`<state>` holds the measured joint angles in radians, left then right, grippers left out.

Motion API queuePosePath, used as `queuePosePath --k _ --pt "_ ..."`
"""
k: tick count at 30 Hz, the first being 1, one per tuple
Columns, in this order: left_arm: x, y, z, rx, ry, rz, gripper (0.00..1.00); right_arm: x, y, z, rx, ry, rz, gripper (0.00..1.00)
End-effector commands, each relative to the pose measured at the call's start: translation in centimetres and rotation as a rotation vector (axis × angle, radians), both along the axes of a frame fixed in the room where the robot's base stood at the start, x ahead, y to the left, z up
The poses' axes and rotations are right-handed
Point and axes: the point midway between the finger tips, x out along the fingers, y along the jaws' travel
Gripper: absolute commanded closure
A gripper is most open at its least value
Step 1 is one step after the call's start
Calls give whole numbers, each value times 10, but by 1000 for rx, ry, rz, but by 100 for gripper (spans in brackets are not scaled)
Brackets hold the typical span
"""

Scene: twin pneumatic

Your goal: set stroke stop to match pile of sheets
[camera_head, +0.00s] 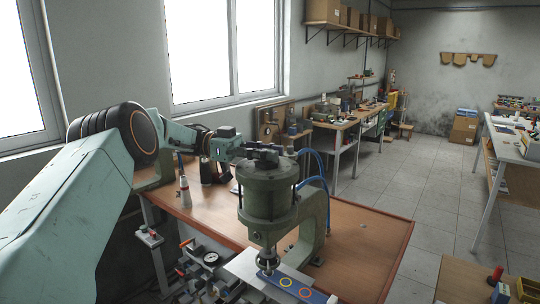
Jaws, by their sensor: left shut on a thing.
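A green pneumatic press (268,190) stands on the wooden bench, with a round cylinder on top and a ram pointing down. My left gripper (264,152) is at the top of the cylinder, shut on a small dark part there. That part looks like the stroke stop, but the fingers hide most of it. My right gripper is not in view.
Blue hoses (318,162) curve behind the press. A white bottle (185,190) stands on the left. A gauge (211,258) and fittings crowd the lower left. A bench corner (465,283) holds a red-handled tool.

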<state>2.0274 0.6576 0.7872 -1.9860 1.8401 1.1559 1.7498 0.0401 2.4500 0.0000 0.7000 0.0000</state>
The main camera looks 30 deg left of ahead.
Motion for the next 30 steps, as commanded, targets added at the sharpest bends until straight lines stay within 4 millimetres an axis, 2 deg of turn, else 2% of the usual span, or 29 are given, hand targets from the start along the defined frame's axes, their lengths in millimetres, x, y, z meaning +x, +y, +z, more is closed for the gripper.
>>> queuePosePath --k 16,17,25,30 --pt "0 2 2 -2 -3 -9 100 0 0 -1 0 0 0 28" --pt "0 2 2 -2 -3 -9 73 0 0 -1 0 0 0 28" --pt "0 1 2 -2 -2 -10 50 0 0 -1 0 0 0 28" --pt "0 0 1 -1 -2 -11 50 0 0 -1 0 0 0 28"
